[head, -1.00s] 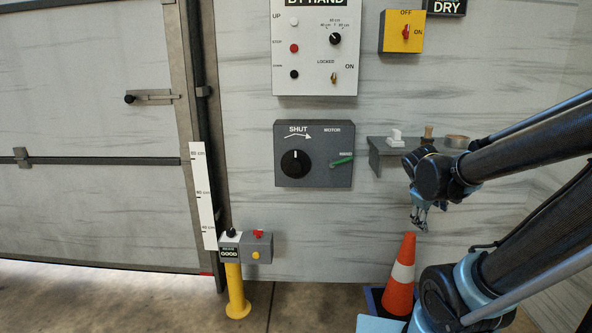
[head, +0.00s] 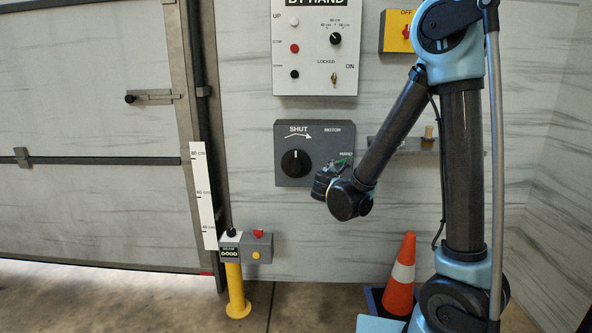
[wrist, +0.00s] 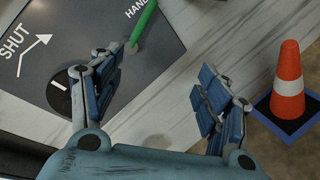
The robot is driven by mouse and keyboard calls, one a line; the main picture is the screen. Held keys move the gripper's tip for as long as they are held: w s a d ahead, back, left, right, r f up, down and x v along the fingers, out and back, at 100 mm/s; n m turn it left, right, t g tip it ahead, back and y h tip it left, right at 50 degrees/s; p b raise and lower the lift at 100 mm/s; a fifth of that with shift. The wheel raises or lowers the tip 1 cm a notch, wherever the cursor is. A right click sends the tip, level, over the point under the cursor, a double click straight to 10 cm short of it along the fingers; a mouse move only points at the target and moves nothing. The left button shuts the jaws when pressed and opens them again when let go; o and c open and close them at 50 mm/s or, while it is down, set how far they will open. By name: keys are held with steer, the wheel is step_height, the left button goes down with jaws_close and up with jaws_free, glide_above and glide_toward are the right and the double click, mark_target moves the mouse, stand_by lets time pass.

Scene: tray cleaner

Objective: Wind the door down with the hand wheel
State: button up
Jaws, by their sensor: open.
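The hand wheel (head: 295,163) is a round black knob with a white mark on a grey box (head: 284,132) labelled SHUT with an arrow. It also shows in the wrist view (wrist: 60,92), partly hidden behind my left finger. A green lever (wrist: 143,22) on the same box lies by the HAND label. My gripper (head: 333,173) is at the box's lower right corner, right of the wheel. In the wrist view my gripper (wrist: 160,75) is open and empty, its fingers wide apart. The grey panelled door (head: 90,220) stands at the left, its bottom edge low near the floor.
A white control panel (head: 312,78) is above the box. A height scale (head: 203,195) stands beside the door. A yellow post (head: 235,290) with small button boxes is below left. An orange cone (head: 402,275) stands at lower right. A shelf (head: 410,146) is behind my arm.

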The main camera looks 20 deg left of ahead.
mark_target(295, 167)
steer(key=s+a+f+n+t+y, duration=0.1)
steer(key=s+a+n+y, duration=0.25)
steer(key=a, duration=0.45)
steer(key=s+a+f+n+t+y, duration=0.15)
steer(key=a+n, duration=0.25)
steer(key=a, duration=0.4)
steer(key=x, duration=1.7)
steer(key=shift+d, duration=0.1)
steer(key=shift+c, duration=0.5)
steer(key=c, duration=0.9)
steer(key=shift+c, duration=0.3)
